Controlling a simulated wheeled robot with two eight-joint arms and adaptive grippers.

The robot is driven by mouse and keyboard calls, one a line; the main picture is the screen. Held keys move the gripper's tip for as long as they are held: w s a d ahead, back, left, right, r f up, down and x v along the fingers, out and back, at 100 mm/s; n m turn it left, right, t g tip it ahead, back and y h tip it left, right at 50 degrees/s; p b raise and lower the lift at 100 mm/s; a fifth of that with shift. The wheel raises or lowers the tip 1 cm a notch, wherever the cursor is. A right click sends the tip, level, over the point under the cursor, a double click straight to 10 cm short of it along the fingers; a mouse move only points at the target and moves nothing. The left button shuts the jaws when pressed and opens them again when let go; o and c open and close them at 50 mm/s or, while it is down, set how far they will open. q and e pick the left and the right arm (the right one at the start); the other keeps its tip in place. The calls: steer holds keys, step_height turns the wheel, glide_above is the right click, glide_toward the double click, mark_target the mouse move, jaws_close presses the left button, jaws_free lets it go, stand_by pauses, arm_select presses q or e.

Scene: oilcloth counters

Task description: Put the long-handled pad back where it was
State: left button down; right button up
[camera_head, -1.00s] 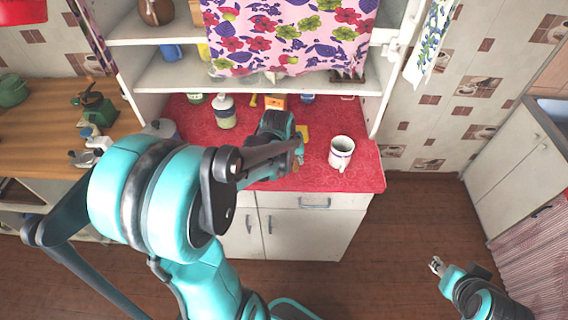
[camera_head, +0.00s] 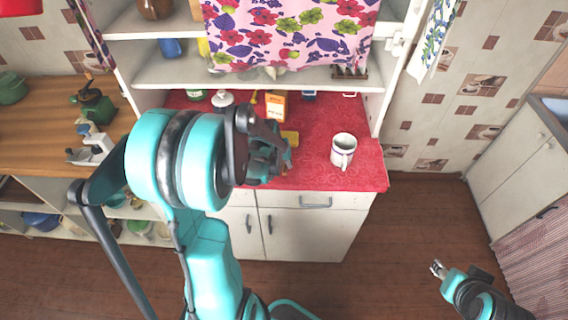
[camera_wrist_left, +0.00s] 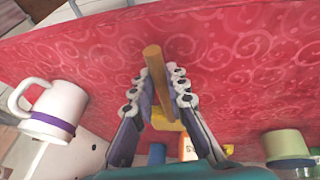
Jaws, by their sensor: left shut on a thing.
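The long-handled pad has a brown wooden handle (camera_wrist_left: 153,65) and a yellow part (camera_wrist_left: 168,122), which also shows in the head view (camera_head: 290,138). My left gripper (camera_wrist_left: 158,90) is shut on the handle, which sticks out past the fingertips. In the head view my left gripper (camera_head: 286,158) is over the red countertop (camera_head: 330,177), partly hidden by my own arm. I cannot tell whether the pad touches the counter. My right gripper (camera_head: 437,268) is low at the right, over the floor and away from the counter; its fingers are too small to judge.
A white mug (camera_head: 343,149) stands right of the left gripper; the wrist view shows it at left (camera_wrist_left: 58,108). An orange box (camera_head: 275,106) and a white-lidded bottle (camera_head: 222,101) stand at the back. A shelf with a floral cloth (camera_head: 290,35) overhangs the counter.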

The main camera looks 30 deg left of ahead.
arm_select(q)
steer(key=c, duration=1.5)
jaws_free()
steer(key=shift+f, duration=0.1)
steer(key=shift+r+p, duration=0.3)
steer(key=p+v, duration=0.3)
steer(key=v, duration=0.8)
steer(key=s+d+r+m+t, duration=0.1)
steer(key=s+d+r+m, duration=0.2)
steer(key=d, duration=0.5)
steer(key=s+d+r+m+t, duration=0.1)
steer(key=s+d+r+m, duration=0.1)
steer(key=s+d, duration=0.4)
steer(key=shift+d+r+m+t, duration=0.4)
steer(key=shift+d+m, duration=0.4)
steer(key=shift+d, duration=0.25)
steer(key=shift+s+f, duration=0.1)
